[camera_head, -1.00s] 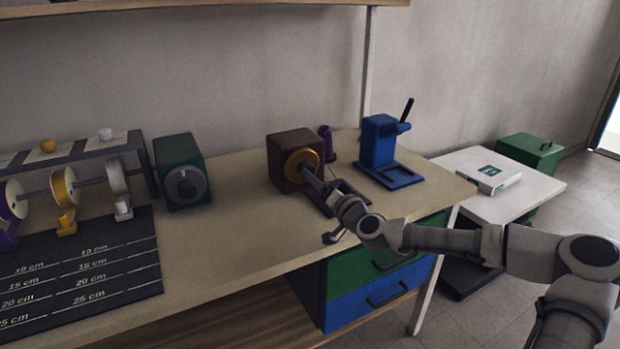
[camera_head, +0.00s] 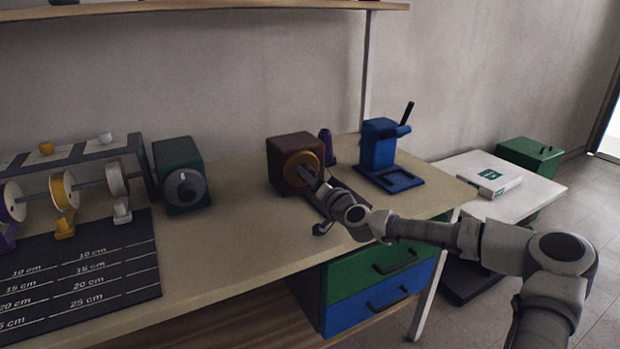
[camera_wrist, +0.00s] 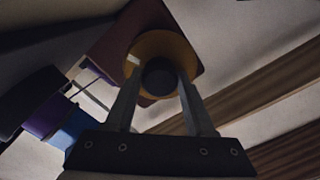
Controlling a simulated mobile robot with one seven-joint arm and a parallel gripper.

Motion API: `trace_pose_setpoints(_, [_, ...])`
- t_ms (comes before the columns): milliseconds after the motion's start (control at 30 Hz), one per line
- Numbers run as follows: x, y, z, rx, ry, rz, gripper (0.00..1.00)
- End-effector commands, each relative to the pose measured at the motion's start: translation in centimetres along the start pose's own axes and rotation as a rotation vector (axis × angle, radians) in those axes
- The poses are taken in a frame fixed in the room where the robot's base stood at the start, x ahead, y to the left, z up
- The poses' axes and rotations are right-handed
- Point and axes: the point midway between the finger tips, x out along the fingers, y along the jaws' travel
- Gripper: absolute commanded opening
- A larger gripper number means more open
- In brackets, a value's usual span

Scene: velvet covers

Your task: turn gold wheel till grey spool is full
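The gold wheel (camera_head: 301,168) is on the front of a brown box (camera_head: 290,146) on the bench. In the wrist view the wheel (camera_wrist: 168,46) has a small pale mark and a dark round knob (camera_wrist: 159,77) at its centre. My gripper (camera_wrist: 159,78) has its two fingers on either side of this knob, seemingly closed on it. In the head view my gripper (camera_head: 309,177) reaches the wheel from the right front. A whitish-grey spool (camera_head: 116,180) hangs on the rack at the left, beside a gold spool (camera_head: 63,191). I cannot tell how full it is.
A green box with a grey dial (camera_head: 180,176) stands left of the brown box. A purple cone (camera_head: 325,146) stands behind it, and a blue stand with a lever (camera_head: 380,147) to the right. A black marked mat (camera_head: 90,285) lies front left.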

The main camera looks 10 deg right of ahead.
Motion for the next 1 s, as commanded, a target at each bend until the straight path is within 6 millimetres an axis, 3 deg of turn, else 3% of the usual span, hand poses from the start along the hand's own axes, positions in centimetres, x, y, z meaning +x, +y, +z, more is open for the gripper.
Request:
trace_pose_setpoints(33, [-0.01,0.0,0.01,0.0,0.0,0.0,0.25])
trace_pose_setpoints(167, [-0.01,0.0,0.01,0.0,0.0,0.0,0.02])
trace_pose_setpoints(200, [-0.01,0.0,0.01,0.0,0.0,0.0,0.0])
trace_pose_setpoints(567, [-0.02,0.01,0.05,0.072,0.0,0.0,0.0])
trace_pose_setpoints(1000, [-0.02,-0.04,0.09,0.433,-0.001,0.0,0.0])
